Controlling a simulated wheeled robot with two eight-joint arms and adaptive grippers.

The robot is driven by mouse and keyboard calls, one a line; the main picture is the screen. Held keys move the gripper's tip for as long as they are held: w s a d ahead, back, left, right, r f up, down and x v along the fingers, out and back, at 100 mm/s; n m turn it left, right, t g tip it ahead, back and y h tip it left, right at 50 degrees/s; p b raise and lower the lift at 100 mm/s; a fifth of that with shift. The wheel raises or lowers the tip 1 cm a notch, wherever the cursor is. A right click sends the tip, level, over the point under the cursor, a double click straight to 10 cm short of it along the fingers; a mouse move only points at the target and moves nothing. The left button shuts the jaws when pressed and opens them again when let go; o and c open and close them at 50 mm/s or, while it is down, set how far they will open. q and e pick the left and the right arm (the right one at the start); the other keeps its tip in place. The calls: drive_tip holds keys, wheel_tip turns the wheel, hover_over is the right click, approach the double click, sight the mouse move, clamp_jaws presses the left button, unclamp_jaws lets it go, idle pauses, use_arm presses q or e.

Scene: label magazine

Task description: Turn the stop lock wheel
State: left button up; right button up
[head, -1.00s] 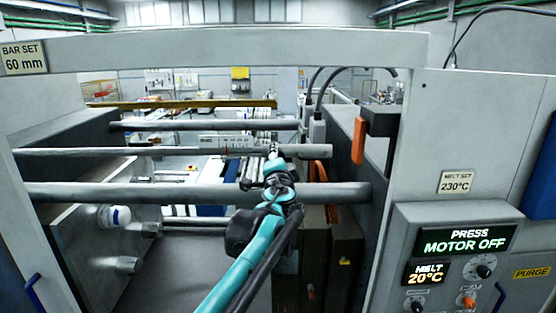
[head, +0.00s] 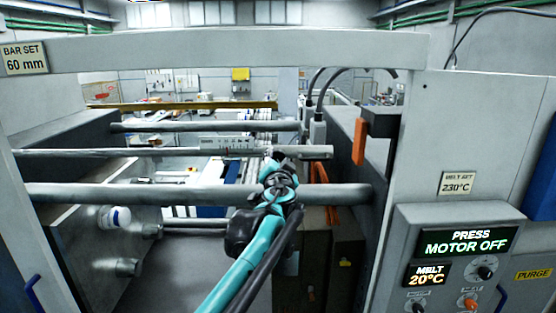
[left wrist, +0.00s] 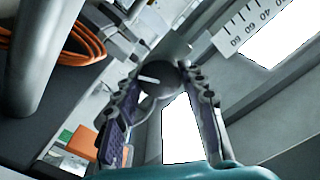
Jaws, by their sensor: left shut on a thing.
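In the left wrist view, the stop lock wheel (left wrist: 158,82) is a dark round knob with a short white mark. The two fingers of my left gripper (left wrist: 160,92) lie on either side of it and are shut on it. In the head view, my left gripper (head: 274,158) is at the middle rail, beyond the thick front bar. The wheel is too small and hidden there to make out. A ruler scale (left wrist: 252,28) runs along the rail at the upper right of the wrist view. My right gripper is not in view.
Thick horizontal bars (head: 110,193) cross the machine opening around my arm. An orange block (head: 359,141) hangs at the right, and orange hoses (left wrist: 62,45) show in the wrist view. A sign (head: 24,58) reads BAR SET 60 mm. The panel (head: 467,242) reads PRESS MOTOR OFF.

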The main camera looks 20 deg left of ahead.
use_arm(q)
drive_tip(key=shift+f, duration=0.1)
drive_tip(key=o, duration=1.2)
drive_tip(key=v, duration=1.2)
